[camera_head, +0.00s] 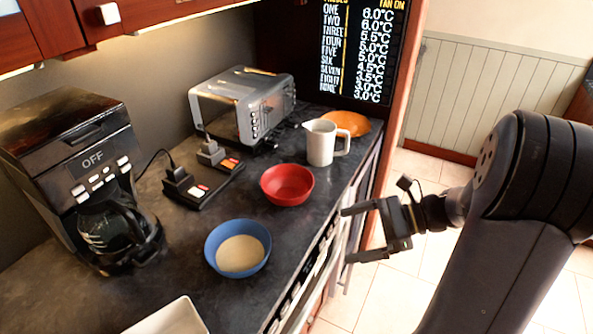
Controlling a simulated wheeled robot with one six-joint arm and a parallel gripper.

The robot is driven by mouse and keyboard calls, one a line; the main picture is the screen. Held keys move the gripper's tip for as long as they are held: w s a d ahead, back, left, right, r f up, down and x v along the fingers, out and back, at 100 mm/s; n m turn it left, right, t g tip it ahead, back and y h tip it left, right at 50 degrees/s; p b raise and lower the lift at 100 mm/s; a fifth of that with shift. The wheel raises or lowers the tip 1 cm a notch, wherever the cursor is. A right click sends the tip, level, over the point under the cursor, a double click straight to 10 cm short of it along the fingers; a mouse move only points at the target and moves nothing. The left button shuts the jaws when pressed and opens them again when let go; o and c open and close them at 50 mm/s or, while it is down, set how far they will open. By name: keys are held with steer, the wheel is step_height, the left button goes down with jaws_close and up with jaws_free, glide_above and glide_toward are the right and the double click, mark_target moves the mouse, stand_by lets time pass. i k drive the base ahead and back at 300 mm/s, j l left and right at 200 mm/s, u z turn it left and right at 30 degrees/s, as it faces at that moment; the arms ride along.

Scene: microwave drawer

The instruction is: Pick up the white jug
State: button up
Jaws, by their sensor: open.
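The white jug (320,146) stands upright on the dark counter, near its right edge, with its handle on the right side. My gripper (347,235) is open and empty. In the picture it is below and to the right of the jug, by the counter's front edge, with its fingers pointing left. The gripper is apart from the jug.
A red bowl (287,184) sits just in front of the jug, and a blue bowl (238,248) is nearer. An orange plate (346,123) lies behind the jug. A toaster (243,105), power strip (203,183) and coffee maker (82,175) stand along the wall. Tiled floor is open at right.

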mark_target(321, 132)
steer(key=i+l, duration=0.35)
steer(key=i+l+u, duration=0.1)
steer(key=i+l, duration=0.3)
steer(key=i+l+u, duration=0.1)
steer(key=i+l, duration=0.2)
steer(key=l, duration=0.25)
